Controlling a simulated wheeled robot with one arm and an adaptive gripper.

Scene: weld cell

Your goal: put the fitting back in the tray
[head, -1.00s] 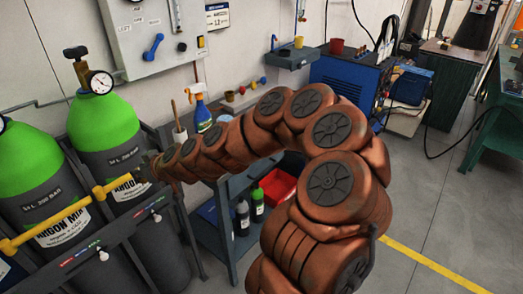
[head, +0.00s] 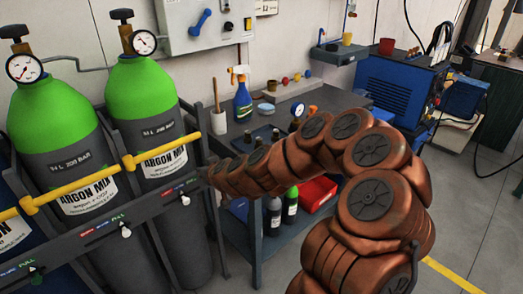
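My arm reaches in from the lower right, and its far end (head: 212,176) is beside the gas cylinder rack, at the left front of the dark workbench. The fingers cannot be made out there, so I cannot tell whether they are open or hold anything. I cannot pick out the fitting. Several small dark items (head: 262,135) stand on the bench top just behind my arm, partly hidden by it; whether they sit in a tray is unclear. A red bin (head: 318,194) is on the lower shelf, partly behind my arm.
Two green-topped argon cylinders (head: 143,88) stand at left behind a yellow bar (head: 155,156). A blue spray bottle (head: 242,100), a white cup (head: 218,122) and a pressure gauge (head: 298,110) are on the bench. A blue welding machine (head: 392,88) stands behind at right.

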